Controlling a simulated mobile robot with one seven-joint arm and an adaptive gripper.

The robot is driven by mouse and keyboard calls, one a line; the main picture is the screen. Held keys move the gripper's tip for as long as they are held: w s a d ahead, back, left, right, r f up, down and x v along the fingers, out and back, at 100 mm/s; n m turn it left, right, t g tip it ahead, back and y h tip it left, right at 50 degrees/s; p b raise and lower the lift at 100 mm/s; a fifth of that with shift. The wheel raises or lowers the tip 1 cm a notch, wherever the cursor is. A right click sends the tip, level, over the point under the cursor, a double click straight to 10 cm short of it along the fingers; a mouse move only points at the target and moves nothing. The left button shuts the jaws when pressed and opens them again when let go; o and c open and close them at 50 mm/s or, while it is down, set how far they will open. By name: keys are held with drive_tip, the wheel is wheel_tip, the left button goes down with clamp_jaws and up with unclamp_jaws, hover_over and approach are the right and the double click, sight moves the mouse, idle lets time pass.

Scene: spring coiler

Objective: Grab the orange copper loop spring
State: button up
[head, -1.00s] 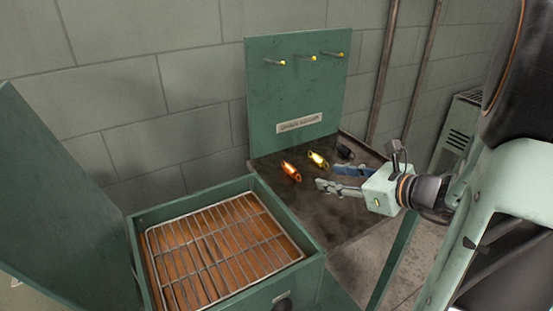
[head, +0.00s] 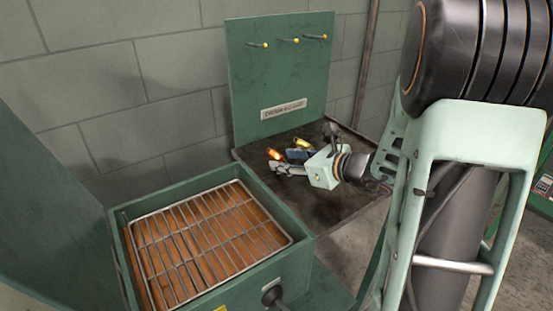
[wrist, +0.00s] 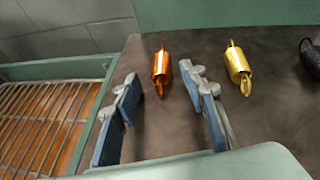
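The orange copper loop spring (wrist: 162,68) lies on the dark tabletop in the wrist view, with a loop at each end. It is just beyond my open fingertips, roughly between their lines and nearer the right finger. In the head view the copper spring (head: 274,154) shows small beside my gripper (head: 286,160). In the wrist view my gripper (wrist: 162,80) has its two blue-padded fingers spread wide with nothing between them.
A yellow brass spring (wrist: 238,66) lies right of the copper one, and a black spring (wrist: 311,56) lies at the far right. A green box with a wire rack (head: 210,240) stands to the left. A green board with pegs (head: 282,80) rises behind the table.

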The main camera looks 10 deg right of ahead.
clamp_jaws()
drive_tip(key=shift+r, duration=0.15)
idle(0.4)
